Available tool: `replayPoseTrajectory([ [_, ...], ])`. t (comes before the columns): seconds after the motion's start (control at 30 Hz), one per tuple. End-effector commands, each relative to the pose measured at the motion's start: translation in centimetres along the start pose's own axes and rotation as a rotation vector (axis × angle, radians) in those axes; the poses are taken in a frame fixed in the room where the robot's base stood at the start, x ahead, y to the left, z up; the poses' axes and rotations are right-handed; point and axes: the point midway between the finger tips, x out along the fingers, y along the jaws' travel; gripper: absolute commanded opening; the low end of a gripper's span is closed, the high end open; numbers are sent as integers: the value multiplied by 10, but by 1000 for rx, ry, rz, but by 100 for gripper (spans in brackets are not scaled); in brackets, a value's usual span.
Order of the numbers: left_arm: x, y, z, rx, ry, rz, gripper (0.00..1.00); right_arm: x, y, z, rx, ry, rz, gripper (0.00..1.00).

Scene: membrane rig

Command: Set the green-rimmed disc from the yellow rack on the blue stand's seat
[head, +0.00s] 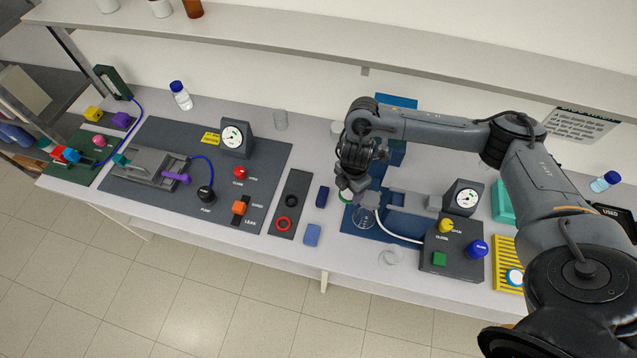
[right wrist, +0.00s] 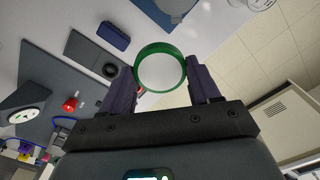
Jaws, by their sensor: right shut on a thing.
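My right gripper (head: 346,190) is shut on the green-rimmed disc (right wrist: 160,69), gripping it between its two fingers. In the right wrist view the disc is a pale round face with a green ring around it, held at the fingertips (right wrist: 160,85). In the head view only a sliver of its green rim (head: 346,197) shows, over the left edge of the blue stand area (head: 352,222). The arm hides much of the stand, and I cannot make out its seat clearly. My left gripper is not in view.
A grey control box (head: 455,262) with knobs and a white hose stands right of the blue area. A clear dish (head: 390,256) lies near the table's front edge.

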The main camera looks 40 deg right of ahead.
Motion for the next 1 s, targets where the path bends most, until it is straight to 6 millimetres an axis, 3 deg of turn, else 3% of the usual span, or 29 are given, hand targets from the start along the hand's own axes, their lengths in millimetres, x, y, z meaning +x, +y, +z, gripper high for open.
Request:
replayPoseTrajectory([
  [0.2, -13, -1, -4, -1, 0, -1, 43, -8, -22, 41, -28, 0, -5, 32],
  [0.43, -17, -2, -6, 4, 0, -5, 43, -15, -32, 64, -48, 1, -3, 32],
  [0.67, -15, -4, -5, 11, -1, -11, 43, -14, -34, 71, -56, 2, -1, 32],
  [1.0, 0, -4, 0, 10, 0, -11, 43, 3, -34, 71, -56, 3, -1, 32],
])
